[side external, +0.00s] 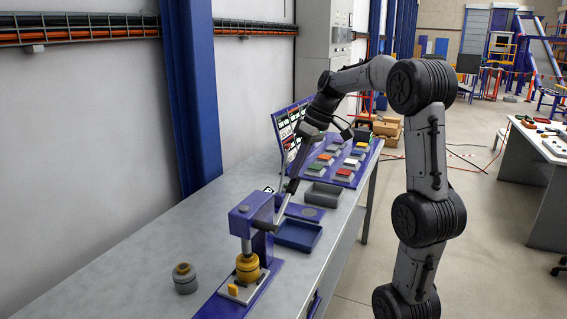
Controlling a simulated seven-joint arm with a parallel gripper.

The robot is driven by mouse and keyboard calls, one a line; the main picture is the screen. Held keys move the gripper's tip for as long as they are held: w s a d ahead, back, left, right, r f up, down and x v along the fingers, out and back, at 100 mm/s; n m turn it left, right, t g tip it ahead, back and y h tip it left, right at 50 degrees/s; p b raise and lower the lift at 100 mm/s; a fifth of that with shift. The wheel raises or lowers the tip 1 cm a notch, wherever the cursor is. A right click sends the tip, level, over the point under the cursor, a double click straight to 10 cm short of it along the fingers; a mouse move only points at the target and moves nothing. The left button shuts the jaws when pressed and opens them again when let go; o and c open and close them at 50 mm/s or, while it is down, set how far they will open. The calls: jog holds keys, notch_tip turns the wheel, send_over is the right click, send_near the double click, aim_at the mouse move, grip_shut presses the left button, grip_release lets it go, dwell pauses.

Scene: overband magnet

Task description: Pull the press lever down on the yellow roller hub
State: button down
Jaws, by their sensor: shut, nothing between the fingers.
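The yellow roller hub (247,268) stands upright on the plate of the blue press (252,212), under the press ram. The silver ram (246,246) reaches down to the hub's top; I cannot tell whether they touch. The press lever (283,208) slants up and to the right from the side of the press head. My gripper (292,180) points downward at the lever's upper end. It is shut, with nothing held between its fingers. The fingertips are small here, and I cannot tell whether they touch the lever.
A grey hub with a yellow band (185,278) stands left of the press. A blue tray (298,235) and a grey tray (323,195) lie to the right. Behind are a sloped panel of coloured blocks (336,165) and an upright display board (290,128).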

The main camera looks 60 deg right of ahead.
jog(key=d+f, duration=0.4)
jog(key=f, duration=0.5)
jog(key=shift+d+f, duration=0.25)
jog(key=shift+f, duration=0.1)
dwell(0.3)
jog(key=s+d+r, duration=0.3)
jog(key=d+r, duration=0.4)
jog(key=r, duration=0.3)
jog(key=shift+d+r, duration=0.25)
jog(key=shift+d, duration=0.1)
dwell(0.4)
